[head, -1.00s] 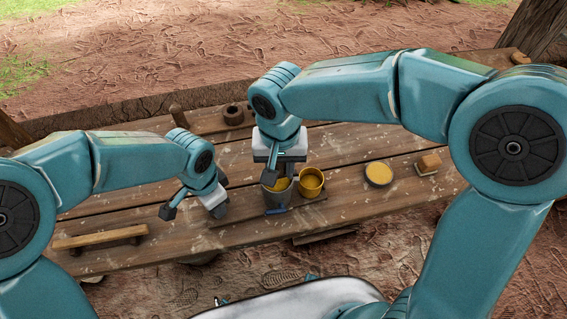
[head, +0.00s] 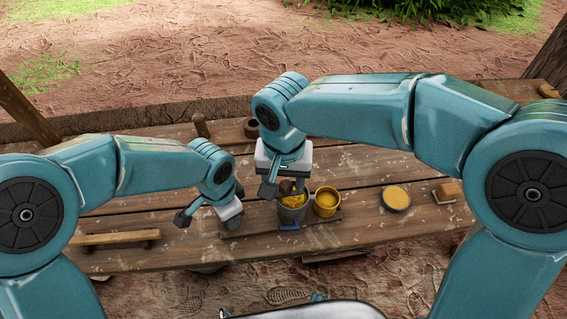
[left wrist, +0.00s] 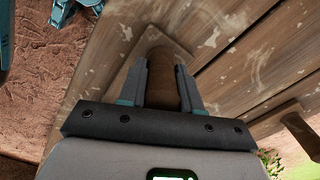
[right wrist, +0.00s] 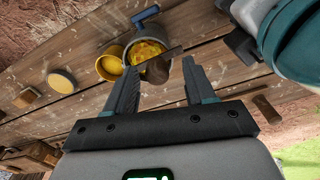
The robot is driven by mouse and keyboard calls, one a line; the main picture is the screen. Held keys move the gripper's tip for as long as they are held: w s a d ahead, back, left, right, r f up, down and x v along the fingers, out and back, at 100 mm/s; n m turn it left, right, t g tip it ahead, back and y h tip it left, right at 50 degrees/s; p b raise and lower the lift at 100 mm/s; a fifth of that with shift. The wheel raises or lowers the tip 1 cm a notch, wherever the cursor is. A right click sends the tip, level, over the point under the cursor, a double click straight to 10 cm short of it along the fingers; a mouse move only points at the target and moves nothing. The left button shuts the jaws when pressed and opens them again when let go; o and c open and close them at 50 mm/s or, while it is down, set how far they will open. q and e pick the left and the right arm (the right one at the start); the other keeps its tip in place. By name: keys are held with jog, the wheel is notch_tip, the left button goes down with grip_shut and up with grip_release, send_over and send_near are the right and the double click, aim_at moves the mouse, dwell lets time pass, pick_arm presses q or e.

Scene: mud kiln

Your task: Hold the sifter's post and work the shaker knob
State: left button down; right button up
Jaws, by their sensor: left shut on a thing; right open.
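My left gripper (head: 232,222) is shut on a brown wooden post (left wrist: 164,72), which stands between its fingers in the left wrist view. In the head view that gripper hides most of the post. The sifter shows as a grey pot (head: 292,214) with yellow material, on a wooden board. A dark brown shaker knob (right wrist: 158,69) shows over the yellow material in the right wrist view. My right gripper (right wrist: 158,88) is open, with its fingers to either side of the knob and apart from it, as far as I can tell. In the head view the right gripper (head: 284,184) is above the pot.
A yellow bucket (head: 326,203) stands right beside the pot. Farther right are a round dish of yellow material (head: 396,198) and a brush-like block (head: 447,191). A wooden bar (head: 115,238) lies at left.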

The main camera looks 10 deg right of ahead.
notch_tip(320, 180, up, 10)
dwell(0.3)
jog(key=shift+a, duration=0.1)
pick_arm(q)
jog(key=c, duration=0.7)
grip_release()
notch_tip(320, 180, up, 12)
jog(key=shift+r, duration=0.1)
